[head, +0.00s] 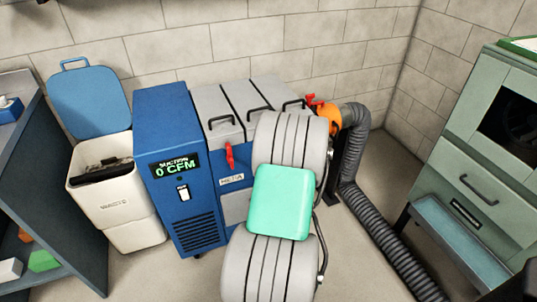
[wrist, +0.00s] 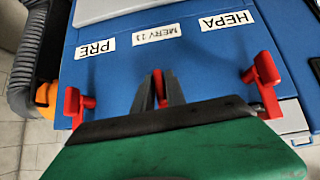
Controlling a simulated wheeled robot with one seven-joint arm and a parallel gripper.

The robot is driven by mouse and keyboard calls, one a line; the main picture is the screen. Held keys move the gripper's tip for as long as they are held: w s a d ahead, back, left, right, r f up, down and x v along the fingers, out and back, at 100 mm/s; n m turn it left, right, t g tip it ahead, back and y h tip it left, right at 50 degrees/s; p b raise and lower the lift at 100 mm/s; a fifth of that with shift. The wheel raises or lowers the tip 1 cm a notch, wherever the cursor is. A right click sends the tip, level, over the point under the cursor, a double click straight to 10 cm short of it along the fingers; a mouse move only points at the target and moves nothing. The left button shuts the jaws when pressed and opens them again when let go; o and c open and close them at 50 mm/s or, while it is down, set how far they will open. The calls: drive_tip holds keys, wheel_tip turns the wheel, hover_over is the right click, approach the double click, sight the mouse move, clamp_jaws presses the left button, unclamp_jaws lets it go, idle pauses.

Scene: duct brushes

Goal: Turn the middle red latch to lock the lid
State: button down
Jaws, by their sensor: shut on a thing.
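The middle red latch (wrist: 157,86) shows in the wrist view between the two grey fingers of my gripper (wrist: 163,90), below the upside-down MERV label (wrist: 167,37). My gripper is shut on this latch. A red latch stands on each side, one near the PRE label (wrist: 77,103) and one near the HEPA label (wrist: 262,74). In the head view, the HEPA latch (head: 229,156) shows on the front of the filter unit, whose lids (head: 243,97) are grey and look closed. My arm hides the middle latch and my gripper there.
The blue suction cabinet (head: 181,170), reading 0 CFM, stands left of the lids. A white waste bin (head: 120,200) with a raised blue lid is further left. An orange duct fitting (head: 354,114) and grey hose (head: 385,225) are at the right, before a green cabinet (head: 480,150).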

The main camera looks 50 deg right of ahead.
drive_tip(key=shift+f+y, duration=0.1)
drive_tip(key=shift+y, duration=0.2)
drive_tip(key=c, duration=1.5)
unclamp_jaws()
drive_tip(key=v, duration=0.7)
drive_tip(key=shift+s+a+r+p, duration=0.2)
drive_tip(key=shift+s+r+p, duration=0.1)
drive_tip(key=shift+p, duration=0.1)
